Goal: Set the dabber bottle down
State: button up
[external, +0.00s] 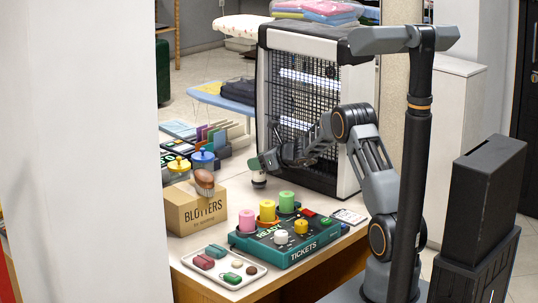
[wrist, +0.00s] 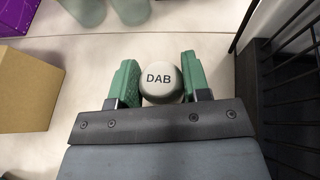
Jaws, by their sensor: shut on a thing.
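The dabber bottle (wrist: 161,82) is between the green finger pads of my gripper (wrist: 161,84) in the wrist view. Its round pale top reads "DAB". My gripper is shut on it. In the external view, my gripper (external: 259,168) is over the white counter, in front of the black mesh cage, and the pale bottle (external: 259,180) shows just below the fingers. Its lower end is at or very near the counter; I cannot tell whether it touches.
A green "TICKETS" unit (external: 289,243) and a tray (external: 250,279) lie in front. The mesh cage (external: 300,110) is close on the right.

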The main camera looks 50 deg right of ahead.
jog(key=shift+f, duration=0.3)
jog(key=shift+f, duration=0.15)
jog(key=o, duration=1)
